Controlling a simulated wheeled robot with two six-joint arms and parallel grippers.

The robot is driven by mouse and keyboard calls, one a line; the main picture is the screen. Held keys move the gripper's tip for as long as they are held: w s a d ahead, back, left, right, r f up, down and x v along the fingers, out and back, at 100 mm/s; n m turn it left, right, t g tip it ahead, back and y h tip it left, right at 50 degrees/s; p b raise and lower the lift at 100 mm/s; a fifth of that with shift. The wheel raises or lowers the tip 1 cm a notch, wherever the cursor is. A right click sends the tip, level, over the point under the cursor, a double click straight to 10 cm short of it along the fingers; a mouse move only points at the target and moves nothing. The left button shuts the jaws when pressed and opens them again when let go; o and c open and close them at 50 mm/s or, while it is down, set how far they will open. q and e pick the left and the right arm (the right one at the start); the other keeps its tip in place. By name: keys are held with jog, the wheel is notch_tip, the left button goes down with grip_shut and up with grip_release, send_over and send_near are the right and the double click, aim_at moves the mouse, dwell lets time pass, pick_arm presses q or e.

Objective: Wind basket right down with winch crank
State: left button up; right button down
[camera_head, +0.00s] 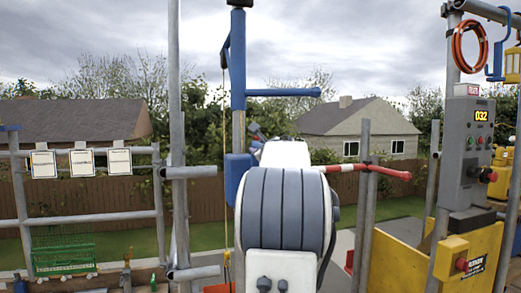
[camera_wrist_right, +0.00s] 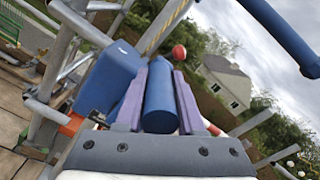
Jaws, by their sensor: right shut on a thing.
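The winch is a blue box (camera_head: 237,178) on the blue post (camera_head: 238,60) in the head view; in the right wrist view the blue box (camera_wrist_right: 108,75) is left of the fingers. My right gripper (camera_wrist_right: 167,68) has its purple fingers on either side of the blue cylindrical crank grip (camera_wrist_right: 158,100) and is shut on it. In the head view my right wrist hides most of the crank. A rope (camera_head: 225,110) hangs beside the post to an orange piece (camera_head: 226,265) low in the picture; the basket cannot be clearly made out. My left gripper is out of view.
Scaffold tubes (camera_head: 175,100) stand left of the post. A red-and-white bar (camera_head: 375,170) crosses to the right of my arm. A grey control box (camera_head: 468,150) reading 032 stands above a yellow panel (camera_head: 405,265). A green wire crate (camera_head: 62,250) is at lower left.

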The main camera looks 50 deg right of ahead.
jog(key=shift+a+r, duration=0.1)
jog(key=shift+a, duration=0.05)
jog(key=c, duration=0.5)
grip_release()
jog(key=b+v, duration=0.1)
jog(key=v, duration=0.9)
jog(key=shift+s+a+b, duration=0.15)
jog(key=shift+b, duration=0.25)
